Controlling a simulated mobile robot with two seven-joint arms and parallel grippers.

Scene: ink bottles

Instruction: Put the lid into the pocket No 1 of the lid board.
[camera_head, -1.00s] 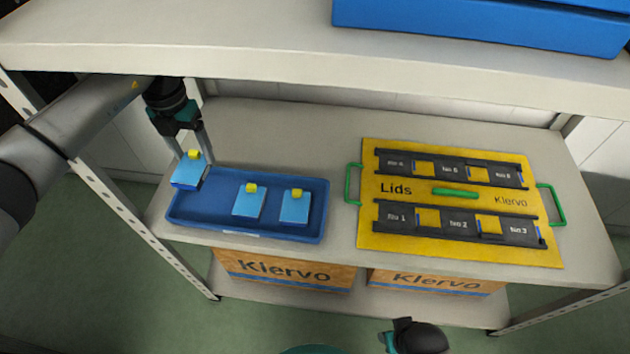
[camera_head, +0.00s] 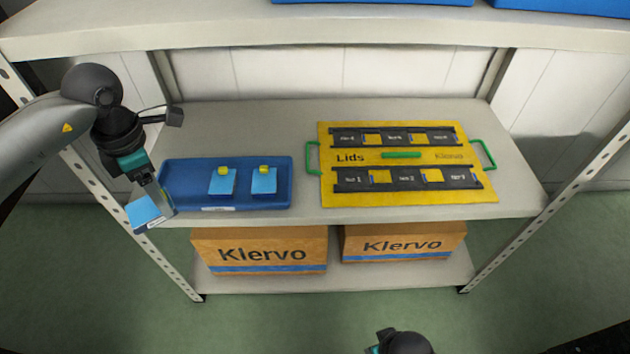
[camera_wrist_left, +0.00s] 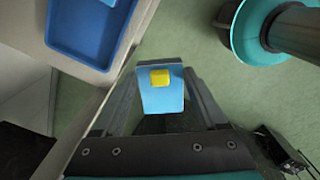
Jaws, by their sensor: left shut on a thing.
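My left gripper (camera_head: 155,200) is shut on a light-blue lid (camera_head: 146,212), held in front of the shelf's front left edge, past the tray's left end. In the left wrist view the lid (camera_wrist_left: 161,92) sits between the fingers, its yellow knob (camera_wrist_left: 160,78) showing. The yellow lid board (camera_head: 400,199) lies flat on the shelf to the right, with two black rows of labelled pockets. Pocket No 1 (camera_head: 352,180) is at the left end of the front row and looks empty. My right gripper (camera_head: 380,345) shows only partly at the bottom edge.
A blue tray (camera_head: 285,165) on the shelf holds two more blue lids, (camera_head: 222,184) and (camera_head: 264,183), with yellow knobs. Green handles (camera_head: 313,158) stand at the board's sides. The upper shelf (camera_head: 300,30) hangs above. Cardboard boxes (camera_head: 260,250) stand on the lower shelf.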

